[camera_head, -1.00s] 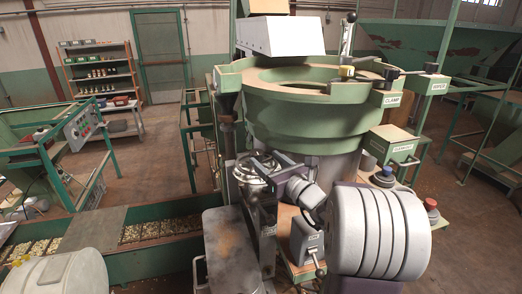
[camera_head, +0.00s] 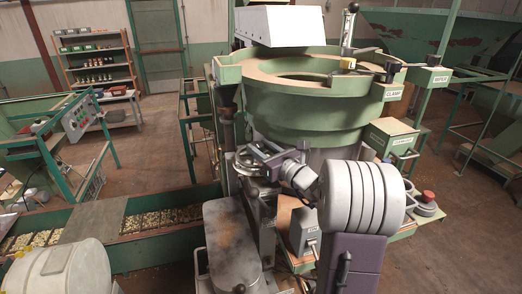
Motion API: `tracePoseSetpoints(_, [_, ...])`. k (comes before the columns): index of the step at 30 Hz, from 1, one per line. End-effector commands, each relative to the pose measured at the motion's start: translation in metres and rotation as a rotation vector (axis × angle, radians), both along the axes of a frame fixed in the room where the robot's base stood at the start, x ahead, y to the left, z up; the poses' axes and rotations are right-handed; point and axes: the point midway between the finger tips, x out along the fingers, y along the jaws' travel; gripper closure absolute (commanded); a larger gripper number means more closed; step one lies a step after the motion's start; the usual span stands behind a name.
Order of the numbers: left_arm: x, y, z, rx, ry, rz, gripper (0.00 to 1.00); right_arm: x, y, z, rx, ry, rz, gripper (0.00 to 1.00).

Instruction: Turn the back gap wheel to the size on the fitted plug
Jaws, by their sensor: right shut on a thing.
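A metal handwheel (camera_head: 243,166) stands on the front of the green machine, below its round bowl. I take it for the gap wheel. My right gripper (camera_head: 262,151) reaches in from the right and is shut on the wheel's rim at its upper side. The gripper and wrist cover part of the wheel. I cannot read a scale or size marking at the wheel. I cannot make out the fitted plug or its size. My left gripper is not in view.
The green bowl (camera_head: 315,112) rises behind the wheel, with a "CLAMP" label and a black-knobbed lever (camera_head: 348,30). A grey metal cover (camera_head: 232,240) lies in front. A small grey box (camera_head: 303,232) and a red button (camera_head: 428,196) are to the right. A trough of nuts (camera_head: 150,222) runs left.

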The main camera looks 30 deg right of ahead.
Motion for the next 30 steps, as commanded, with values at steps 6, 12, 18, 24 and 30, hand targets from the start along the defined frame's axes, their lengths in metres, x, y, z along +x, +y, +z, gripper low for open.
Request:
tracePoseSetpoints(6, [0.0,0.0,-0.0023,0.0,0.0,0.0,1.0,0.0012,-0.0064,0.002,-0.003,-0.002,0.221,1.0])
tracePoseSetpoints(12, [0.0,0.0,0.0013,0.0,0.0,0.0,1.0,0.0007,-0.0054,0.0009,-0.003,0.001,0.339,1.0])
tracePoseSetpoints(18, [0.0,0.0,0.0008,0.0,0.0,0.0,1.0,0.0004,-0.0047,-0.0004,-0.003,0.003,0.347,1.0])
tracePoseSetpoints(24, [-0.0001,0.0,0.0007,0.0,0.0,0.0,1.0,0.0004,-0.0045,-0.0006,-0.003,0.003,0.346,0.4])
tracePoseSetpoints(30, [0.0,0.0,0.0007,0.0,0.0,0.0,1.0,0.0003,-0.0049,-0.0004,-0.003,0.003,0.345,0.4])
